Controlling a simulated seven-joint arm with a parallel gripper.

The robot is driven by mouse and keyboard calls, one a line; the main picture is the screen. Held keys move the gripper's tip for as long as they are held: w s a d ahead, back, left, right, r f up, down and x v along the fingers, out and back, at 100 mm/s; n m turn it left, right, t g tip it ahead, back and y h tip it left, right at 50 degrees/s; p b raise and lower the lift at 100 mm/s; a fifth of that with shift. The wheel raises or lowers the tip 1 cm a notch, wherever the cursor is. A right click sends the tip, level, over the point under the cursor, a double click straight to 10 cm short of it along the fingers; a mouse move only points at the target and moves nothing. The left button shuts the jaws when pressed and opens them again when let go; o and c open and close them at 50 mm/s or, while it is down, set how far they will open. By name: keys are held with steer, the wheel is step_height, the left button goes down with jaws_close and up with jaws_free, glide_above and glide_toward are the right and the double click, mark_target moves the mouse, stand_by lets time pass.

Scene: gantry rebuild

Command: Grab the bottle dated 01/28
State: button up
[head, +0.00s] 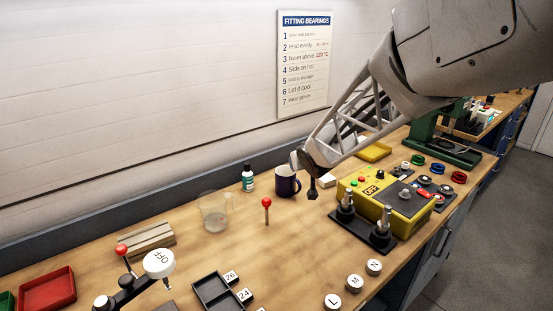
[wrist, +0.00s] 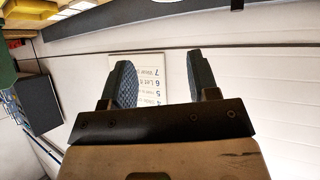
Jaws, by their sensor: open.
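In the head view my arm reaches down from the upper right and ends near the mug, right of the bottle. The bottle is not in the wrist view.
A yellow control box (head: 384,203) stands at right. Bare wood (head: 180,268) shows at front left.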

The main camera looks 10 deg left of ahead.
steer(key=w+a+f+n+y, duration=0.25)
steer(key=w+a+f, duration=0.3)
steer(key=a, duration=0.35)
steer(key=y, duration=0.3)
glide_toward(249, 167)
steer(key=shift+n, duration=0.35)
steer(key=x, duration=0.5)
steer(key=shift+w+a, duration=0.1)
steer(key=shift+x, duration=1.25)
steer(key=shift+w, duration=0.15)
steer(key=shift+x, duration=2.55)
steer(key=shift+a, duration=0.1)
